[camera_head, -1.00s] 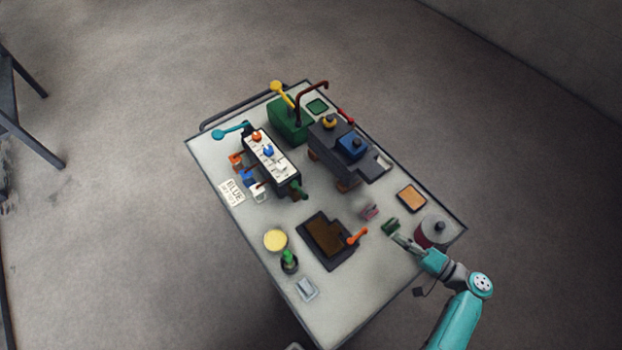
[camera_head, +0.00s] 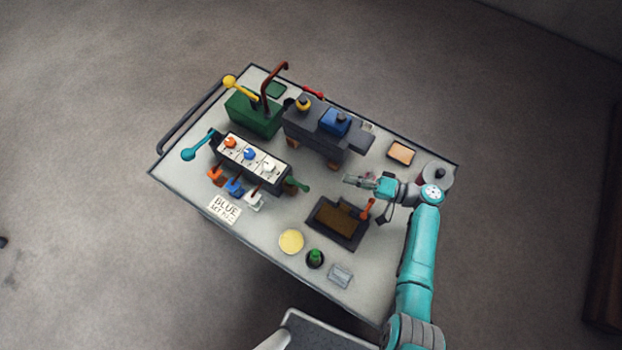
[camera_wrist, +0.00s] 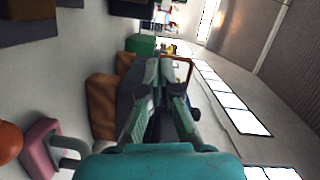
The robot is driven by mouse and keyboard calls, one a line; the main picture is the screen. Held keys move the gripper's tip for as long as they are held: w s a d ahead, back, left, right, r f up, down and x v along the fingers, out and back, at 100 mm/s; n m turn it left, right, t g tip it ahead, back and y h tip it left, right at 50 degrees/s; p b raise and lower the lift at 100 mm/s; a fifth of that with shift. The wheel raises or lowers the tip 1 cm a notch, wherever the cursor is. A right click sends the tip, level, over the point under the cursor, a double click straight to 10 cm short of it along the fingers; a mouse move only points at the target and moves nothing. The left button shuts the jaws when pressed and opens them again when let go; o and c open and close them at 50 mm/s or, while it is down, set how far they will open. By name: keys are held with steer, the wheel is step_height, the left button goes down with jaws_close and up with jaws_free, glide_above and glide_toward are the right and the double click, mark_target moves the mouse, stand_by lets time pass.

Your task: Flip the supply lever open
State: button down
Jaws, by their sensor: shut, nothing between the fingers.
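Several levers show in the head view, and I cannot tell which is the supply lever. A teal lever (camera_head: 193,153) sticks out at the left end of the white-topped valve block (camera_head: 262,160). A green lever (camera_head: 298,186) is at that block's right end. A yellow lever (camera_head: 233,82) rises from the green box (camera_head: 252,117), and a red lever (camera_head: 313,92) is at the back. An orange-handled lever (camera_head: 367,208) stands at the brown tray (camera_head: 336,222). My gripper (camera_head: 348,179) is shut and empty, above the table right of the green lever. It shows centrally in the wrist view (camera_wrist: 168,75).
A bent red-brown pipe (camera_head: 266,84) rises by the green box. Orange, blue and white tags hang before the valve block. A pink padlock-like piece (camera_wrist: 42,143) is near in the wrist view.

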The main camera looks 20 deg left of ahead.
mark_target(298, 185)
steer(key=s+a, duration=0.1)
steer(key=a, duration=0.2)
steer(key=s+a, duration=0.1)
steer(key=a, duration=0.2)
steer(key=s+a+f, duration=0.1)
steer(key=s+a, duration=0.1)
steer(key=a, duration=0.2)
steer(key=shift+s+a+f, duration=0.1)
steer(key=shift+s+a, duration=0.05)
steer(key=shift+s, duration=0.3)
steer(key=shift+s+t, duration=0.1)
steer(key=shift+t, duration=0.2)
